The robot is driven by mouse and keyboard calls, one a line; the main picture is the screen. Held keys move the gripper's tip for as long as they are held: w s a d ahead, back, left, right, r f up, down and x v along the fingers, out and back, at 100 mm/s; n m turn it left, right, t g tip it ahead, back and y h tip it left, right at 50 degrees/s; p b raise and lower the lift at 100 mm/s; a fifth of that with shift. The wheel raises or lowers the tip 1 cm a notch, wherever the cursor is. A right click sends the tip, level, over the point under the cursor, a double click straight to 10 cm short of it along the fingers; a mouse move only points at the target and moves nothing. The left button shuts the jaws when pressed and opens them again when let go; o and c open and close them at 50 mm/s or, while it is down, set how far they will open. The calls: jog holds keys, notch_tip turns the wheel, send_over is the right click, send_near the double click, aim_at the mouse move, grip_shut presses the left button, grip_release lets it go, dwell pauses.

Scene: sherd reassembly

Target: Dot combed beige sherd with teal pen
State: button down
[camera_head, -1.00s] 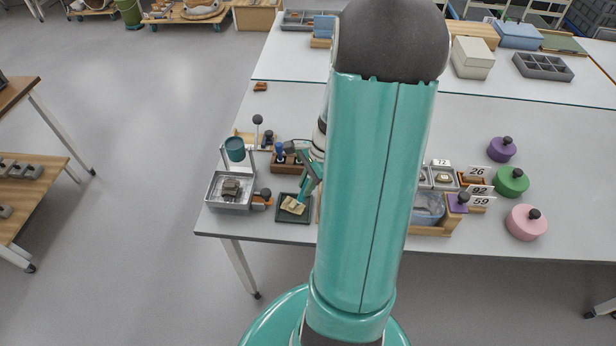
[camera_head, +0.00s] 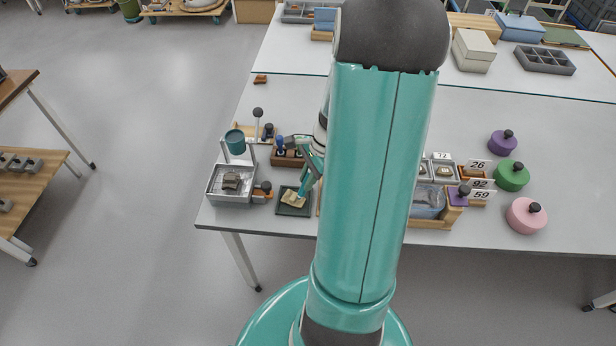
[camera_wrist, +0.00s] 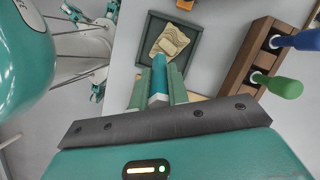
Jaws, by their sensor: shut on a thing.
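The combed beige sherd (camera_wrist: 170,42) lies in a dark square tray (camera_wrist: 197,20), with wavy ridges showing in the wrist view. In the head view the sherd (camera_head: 289,197) sits on the same tray (camera_head: 294,212), near the table's front edge. My gripper (camera_wrist: 158,85) is shut on the teal pen (camera_wrist: 159,74), which points toward the sherd. The pen's far end appears at the sherd's near edge; I cannot tell whether it touches. In the head view my gripper (camera_head: 306,186) is over the tray's right side, and the pen is too small to make out clearly.
A wooden pen block (camera_wrist: 244,68) with a blue pen (camera_wrist: 299,40) and a green pen (camera_wrist: 277,84) stands right of the tray in the wrist view. In the head view a metal tray (camera_head: 231,198) stands to the left. Purple, green and pink weights stand far right.

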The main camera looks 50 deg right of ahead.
aim_at(308, 172)
jog(key=shift+f, duration=0.8)
dwell(1.5)
jog(key=shift+r, duration=3.55)
jog(key=shift+d, duration=0.1)
